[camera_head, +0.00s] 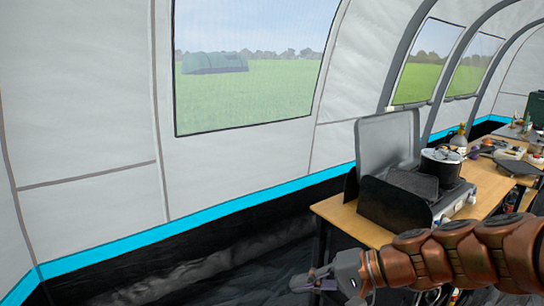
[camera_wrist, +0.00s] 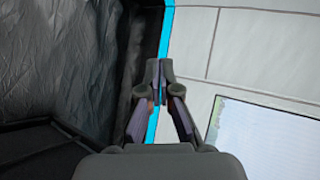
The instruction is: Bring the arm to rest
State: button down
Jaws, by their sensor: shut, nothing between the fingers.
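My gripper (camera_head: 303,283) is at the lower middle of the head view, at the end of my copper-coloured arm, which reaches in from the right edge. It points left over the dark floor, beyond the near end of the wooden table. In the wrist view my gripper (camera_wrist: 159,70) has its fingertips together with nothing between them. No object touches it.
A wooden table (camera_head: 345,215) stands right of my gripper, with a camping stove (camera_head: 405,200) and a pot (camera_head: 441,165) on it. More items crowd the table behind. The tent wall (camera_head: 90,100) is on the left. Floor space (camera_head: 200,280) left of the gripper is clear.

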jog(key=s+d+f+n+g+h+p, duration=0.1)
jog(key=s+f+n+g+h, duration=0.15)
jog(key=s, duration=0.45)
jog(key=s+f+n+g+h+p, duration=0.1)
jog(key=s+f+g+h, duration=0.15)
jog(key=s, duration=0.55)
jog(key=s+d+h+p, duration=0.2)
jog(key=s+d+h, duration=0.5)
jog(key=d, duration=0.4)
jog(key=shift+s+n, duration=0.35)
jog(key=shift+s, duration=0.35)
jog(key=shift+a+f, duration=0.1)
jog(key=shift+a, duration=0.05)
